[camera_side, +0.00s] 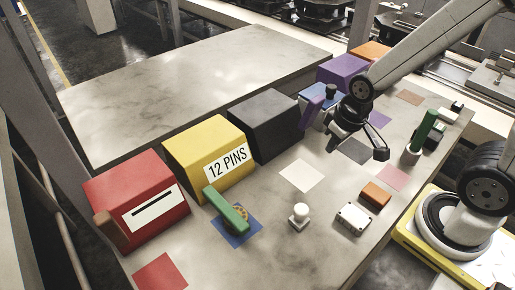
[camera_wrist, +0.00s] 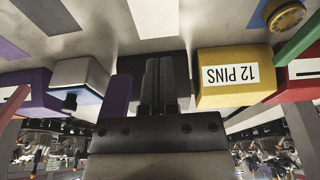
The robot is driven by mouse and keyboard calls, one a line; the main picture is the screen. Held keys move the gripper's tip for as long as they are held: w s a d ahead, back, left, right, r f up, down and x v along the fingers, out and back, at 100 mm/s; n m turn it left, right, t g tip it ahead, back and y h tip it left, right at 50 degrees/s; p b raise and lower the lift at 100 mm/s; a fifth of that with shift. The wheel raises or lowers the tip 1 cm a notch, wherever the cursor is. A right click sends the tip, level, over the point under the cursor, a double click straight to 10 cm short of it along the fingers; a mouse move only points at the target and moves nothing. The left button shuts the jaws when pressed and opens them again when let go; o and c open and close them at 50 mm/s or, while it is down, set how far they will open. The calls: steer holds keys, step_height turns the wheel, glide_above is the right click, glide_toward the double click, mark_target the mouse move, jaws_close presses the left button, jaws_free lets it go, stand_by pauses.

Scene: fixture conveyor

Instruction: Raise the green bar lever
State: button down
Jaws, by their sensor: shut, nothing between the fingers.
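The green bar lever (camera_side: 226,209) stands on a blue square at the front left of the table, in front of the yellow box. Its bar lies slantwise over a round yellow hub (camera_side: 238,213). In the wrist view the bar (camera_wrist: 298,40) is cut off at the upper right, beside the hub (camera_wrist: 287,15). My gripper (camera_wrist: 161,60) is shut and empty, with its dark fingers against the view of the black box. In the side view it hangs above the table right of the black box, well to the right of the lever and apart from it.
A red box (camera_side: 135,203), yellow "12 PINS" box (camera_side: 195,150) and black box (camera_side: 264,125) line the table's back edge. A purple upright piece (camera_side: 311,112) is close beside my gripper. A white knob (camera_side: 299,217), white block (camera_side: 353,219) and orange block (camera_side: 375,195) stand in front.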

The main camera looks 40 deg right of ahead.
steer(key=c, duration=0.5)
jaws_free()
steer(key=shift+w+a, duration=0.15)
steer(key=shift+a, duration=0.05)
steer(key=shift+c, duration=0.2)
steer(key=shift+o, duration=1.1)
steer(key=shift+w+a, duration=0.2)
steer(key=shift+a, duration=0.1)
steer(key=g, duration=0.3)
glide_above(236, 218)
steer(key=shift+f, duration=0.7)
steer(key=shift+f, duration=0.1)
steer(key=shift+f, duration=3.8)
